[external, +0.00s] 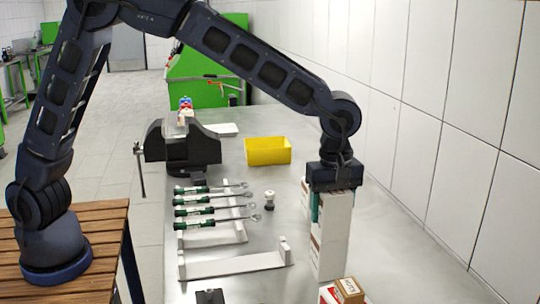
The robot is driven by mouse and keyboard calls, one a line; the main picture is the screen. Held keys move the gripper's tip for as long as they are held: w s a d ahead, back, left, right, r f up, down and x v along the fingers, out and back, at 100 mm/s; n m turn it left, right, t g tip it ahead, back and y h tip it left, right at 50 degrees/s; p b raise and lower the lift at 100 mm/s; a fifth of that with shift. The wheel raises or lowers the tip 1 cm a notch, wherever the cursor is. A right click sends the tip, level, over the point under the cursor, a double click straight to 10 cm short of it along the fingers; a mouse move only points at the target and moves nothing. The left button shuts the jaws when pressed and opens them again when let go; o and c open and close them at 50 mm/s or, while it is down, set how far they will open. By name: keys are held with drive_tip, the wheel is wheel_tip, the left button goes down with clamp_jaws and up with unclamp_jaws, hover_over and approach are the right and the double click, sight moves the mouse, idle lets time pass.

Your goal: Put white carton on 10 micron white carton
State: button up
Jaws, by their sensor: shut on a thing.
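My gripper (333,205) points straight down at the right side of the metal bench and is shut on a white carton (338,217). A green finger shows on the carton's left side; the other finger is hidden. Below the held carton stands another tall white carton (326,258) with some brown on its edge. The two line up in this view, and I cannot tell whether they touch. No label reading 10 micron is legible.
Small brown (349,289) and red-white (329,295) boxes stand at the front. A yellow bin (268,150), a black vise (183,148), several green-handled wrenches on a white rack (235,266) and a small metal part (269,199) occupy the bench. The tiled wall (440,120) is to the right.

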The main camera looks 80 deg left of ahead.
drive_tip(key=o, duration=1.1)
drive_tip(key=shift+f, duration=0.1)
wheel_tip(320, 180, up, 12)
drive_tip(key=shift+a+r, duration=0.1)
drive_tip(key=shift+r, duration=0.1)
drive_tip(key=s+a+r+m+t, duration=0.1)
drive_tip(key=s+a+r+m, duration=0.35)
drive_tip(key=s+a, duration=0.45)
drive_tip(key=s+a+r+m+t, duration=0.1)
drive_tip(key=s+a+r+m, duration=0.5)
drive_tip(key=s, duration=0.5)
drive_tip(key=s+a+f+m+t, duration=0.1)
drive_tip(key=s+a+f+m, duration=0.1)
drive_tip(key=s, duration=0.6)
drive_tip(key=s+a+f+m, duration=0.3)
drive_tip(key=s+a, duration=0.1)
drive_tip(key=s, duration=0.4)
drive_tip(key=s+a+f+m+t, duration=0.1)
drive_tip(key=s+a+f+m, duration=0.1)
drive_tip(key=s, duration=0.6)
drive_tip(key=shift+s+a+f+t, duration=0.3)
drive_tip(key=shift+a+f, duration=0.15)
drive_tip(key=shift+a, duration=0.05)
